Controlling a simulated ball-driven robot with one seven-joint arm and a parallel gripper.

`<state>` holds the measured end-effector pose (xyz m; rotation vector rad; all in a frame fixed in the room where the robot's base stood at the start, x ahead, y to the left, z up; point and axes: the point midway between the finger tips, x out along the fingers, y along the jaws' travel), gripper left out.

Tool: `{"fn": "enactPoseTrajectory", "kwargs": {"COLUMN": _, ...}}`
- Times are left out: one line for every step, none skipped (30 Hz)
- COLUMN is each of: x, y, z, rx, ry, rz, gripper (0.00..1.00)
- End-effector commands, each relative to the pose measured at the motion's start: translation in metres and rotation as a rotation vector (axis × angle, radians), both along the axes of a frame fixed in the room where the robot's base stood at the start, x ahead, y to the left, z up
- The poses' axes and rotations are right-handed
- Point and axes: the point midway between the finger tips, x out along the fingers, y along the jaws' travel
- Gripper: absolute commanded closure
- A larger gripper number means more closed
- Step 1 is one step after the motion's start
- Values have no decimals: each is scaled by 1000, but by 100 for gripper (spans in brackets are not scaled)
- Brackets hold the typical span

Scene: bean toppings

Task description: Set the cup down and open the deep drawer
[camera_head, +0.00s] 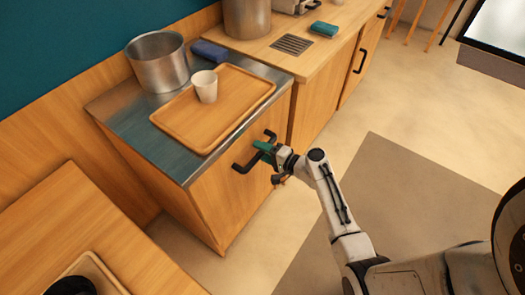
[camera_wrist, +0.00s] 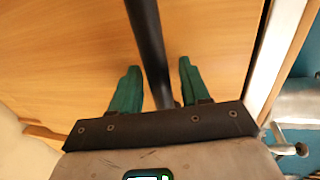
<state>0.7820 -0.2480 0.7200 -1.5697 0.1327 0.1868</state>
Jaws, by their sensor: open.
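The white cup (camera_head: 205,87) stands upright on the wooden tray (camera_head: 174,122), apart from my gripper. The deep drawer's wooden front (camera_head: 222,200) is below the steel counter and looks closed. Its black bar handle (camera_head: 243,166) sticks out from the front. My gripper (camera_head: 265,147), with green fingers, is at the middle of this handle. In the wrist view my gripper (camera_wrist: 157,88) is open, and the handle (camera_wrist: 146,40) runs between the two fingers, with a gap on each side. The wooden front (camera_wrist: 75,45) lies behind it.
A steel pot (camera_head: 158,62) and a dark blue item (camera_head: 209,51) stand on the steel counter (camera_head: 120,110) near the tray. A wooden counter (camera_head: 255,47) continues to the back right. Another wooden surface (camera_head: 85,215) is at the lower left. The floor (camera_head: 395,120) to the right is clear.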

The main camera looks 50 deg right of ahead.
Motion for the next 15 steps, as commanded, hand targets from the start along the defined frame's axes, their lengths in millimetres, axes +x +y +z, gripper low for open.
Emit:
{"fn": "enactPoseTrajectory", "kwargs": {"x": 0, "y": 0, "z": 0, "rx": 0, "ry": 0, "rz": 0, "gripper": 54}}
{"fn": "enactPoseTrajectory", "kwargs": {"x": 0, "y": 0, "z": 0, "rx": 0, "ry": 0, "rz": 0, "gripper": 54}}
{"fn": "enactPoseTrajectory", "kwargs": {"x": 0, "y": 0, "z": 0, "rx": 0, "ry": 0, "rz": 0, "gripper": 54}}
{"fn": "enactPoseTrajectory", "kwargs": {"x": 0, "y": 0, "z": 0, "rx": 0, "ry": 0, "rz": 0, "gripper": 54}}
{"fn": "enactPoseTrajectory", "kwargs": {"x": 0, "y": 0, "z": 0, "rx": 0, "ry": 0, "rz": 0, "gripper": 57}}
{"fn": "enactPoseTrajectory", "kwargs": {"x": 0, "y": 0, "z": 0, "rx": 0, "ry": 0, "rz": 0, "gripper": 61}}
{"fn": "enactPoseTrajectory", "kwargs": {"x": 0, "y": 0, "z": 0, "rx": 0, "ry": 0, "rz": 0, "gripper": 64}}
{"fn": "enactPoseTrajectory", "kwargs": {"x": 0, "y": 0, "z": 0, "rx": 0, "ry": 0, "rz": 0, "gripper": 67}}
{"fn": "enactPoseTrajectory", "kwargs": {"x": 0, "y": 0, "z": 0, "rx": 0, "ry": 0, "rz": 0, "gripper": 70}}
{"fn": "enactPoseTrajectory", "kwargs": {"x": 0, "y": 0, "z": 0, "rx": 0, "ry": 0, "rz": 0, "gripper": 73}}
{"fn": "enactPoseTrajectory", "kwargs": {"x": 0, "y": 0, "z": 0, "rx": 0, "ry": 0, "rz": 0, "gripper": 76}}
{"fn": "enactPoseTrajectory", "kwargs": {"x": 0, "y": 0, "z": 0, "rx": 0, "ry": 0, "rz": 0, "gripper": 80}}
{"fn": "enactPoseTrajectory", "kwargs": {"x": 0, "y": 0, "z": 0, "rx": 0, "ry": 0, "rz": 0, "gripper": 83}}
{"fn": "enactPoseTrajectory", "kwargs": {"x": -1, "y": 0, "z": 0, "rx": 0, "ry": 0, "rz": 0, "gripper": 86}}
{"fn": "enactPoseTrajectory", "kwargs": {"x": -1, "y": 0, "z": 0, "rx": 0, "ry": 0, "rz": 0, "gripper": 90}}
